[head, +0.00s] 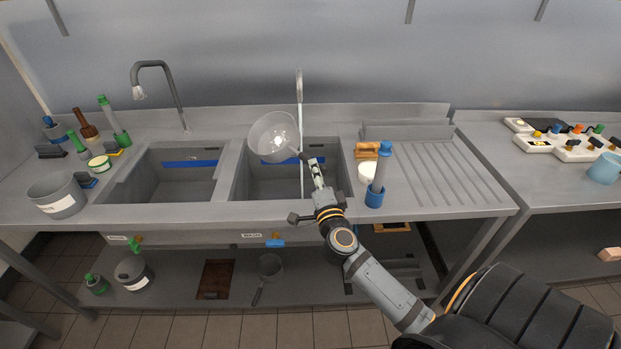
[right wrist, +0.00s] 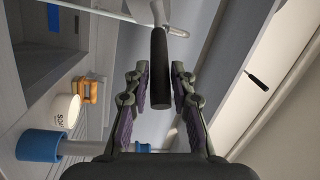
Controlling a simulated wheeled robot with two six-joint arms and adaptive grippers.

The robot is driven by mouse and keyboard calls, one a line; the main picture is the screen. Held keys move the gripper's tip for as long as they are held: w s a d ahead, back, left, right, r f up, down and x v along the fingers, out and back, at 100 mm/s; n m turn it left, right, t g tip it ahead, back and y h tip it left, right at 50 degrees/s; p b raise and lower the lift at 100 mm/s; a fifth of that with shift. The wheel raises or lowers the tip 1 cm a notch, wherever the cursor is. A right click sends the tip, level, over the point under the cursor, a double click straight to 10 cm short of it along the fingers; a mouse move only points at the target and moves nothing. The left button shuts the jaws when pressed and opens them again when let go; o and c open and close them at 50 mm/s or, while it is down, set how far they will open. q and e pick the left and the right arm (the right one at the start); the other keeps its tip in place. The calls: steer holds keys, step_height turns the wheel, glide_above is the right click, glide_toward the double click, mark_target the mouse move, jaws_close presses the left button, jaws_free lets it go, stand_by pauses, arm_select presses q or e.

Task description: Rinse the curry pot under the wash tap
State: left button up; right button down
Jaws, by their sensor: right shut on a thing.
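The curry pot (head: 272,136), a grey round pan with a dark handle, is held up over the right sink basin, tilted with its inside facing me. My right gripper (head: 316,168) is shut on its handle; the black handle (right wrist: 160,72) shows between the fingers in the right wrist view. A tap (head: 299,88) stands behind the right basin, with a thin pale stream (head: 302,178) falling beside the pot's right side. I cannot tell whether the stream touches the pot. A second tap (head: 155,66), curved and dark, stands behind the left basin. My left gripper is not in view.
The left basin (head: 170,178) is empty. A blue-based cylinder (head: 378,180), a white tub (head: 367,172) and a wooden brush (head: 368,150) stand right of the right basin. The ribbed drainboard (head: 435,172) is clear.

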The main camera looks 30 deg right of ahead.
steer(key=w+d+f+b, duration=0.2)
steer(key=w+d, duration=0.1)
steer(key=d, duration=0.7)
steer(key=shift+w+d, duration=0.15)
steer(key=shift+d, duration=0.05)
stand_by(0.6)
steer(key=shift+s+d+p, duration=0.15)
steer(key=shift+s+p, duration=0.3)
steer(key=shift+s, duration=0.15)
steer(key=shift+w, duration=0.2)
steer(key=shift+w+a, duration=0.2)
steer(key=shift+w, duration=0.25)
